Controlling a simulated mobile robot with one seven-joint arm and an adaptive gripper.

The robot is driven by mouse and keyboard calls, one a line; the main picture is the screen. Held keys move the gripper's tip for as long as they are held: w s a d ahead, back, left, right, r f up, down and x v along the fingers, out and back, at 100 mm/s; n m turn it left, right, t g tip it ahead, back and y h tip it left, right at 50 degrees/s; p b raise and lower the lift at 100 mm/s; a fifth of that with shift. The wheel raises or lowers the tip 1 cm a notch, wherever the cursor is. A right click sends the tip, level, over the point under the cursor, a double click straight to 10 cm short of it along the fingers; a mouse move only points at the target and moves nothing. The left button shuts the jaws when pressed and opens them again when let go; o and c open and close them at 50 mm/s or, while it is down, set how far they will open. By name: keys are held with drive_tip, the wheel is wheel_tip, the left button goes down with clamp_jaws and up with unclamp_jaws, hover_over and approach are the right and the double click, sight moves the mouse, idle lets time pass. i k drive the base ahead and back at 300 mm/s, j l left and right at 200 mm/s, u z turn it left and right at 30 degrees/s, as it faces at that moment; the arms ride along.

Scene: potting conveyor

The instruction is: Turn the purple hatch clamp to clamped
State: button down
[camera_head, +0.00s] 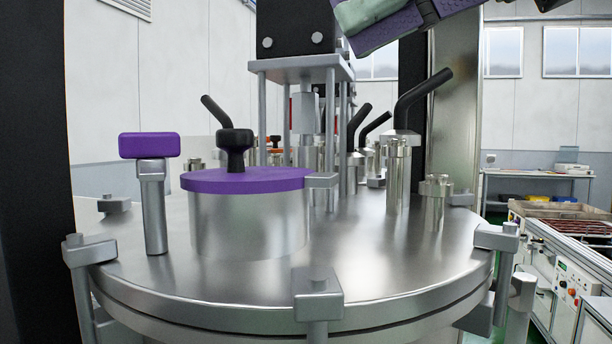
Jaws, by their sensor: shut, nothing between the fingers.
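The purple hatch clamp (150,146) is a blocky purple bar on top of an upright metal post, at the left of a round steel vessel top. Its bar lies level, broadside to me, with its right end pointing toward the hatch but apart from it in the picture. The hatch has a purple lid (275,182) with a black knob (236,146), closed on a short metal cylinder (245,225). My gripper (357,35), purple and pale green, shows partly at the top edge, high above and right of the clamp. Its fingers look shut and empty.
The vessel top (390,265) is ringed by metal edge clamps (318,293). A black drive housing (295,28) on metal posts stands behind the hatch. Metal ports and a bent black handle (425,95) rise at the right. The front of the vessel top is clear.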

sight(150, 150)
drive_tip(key=k, duration=0.95)
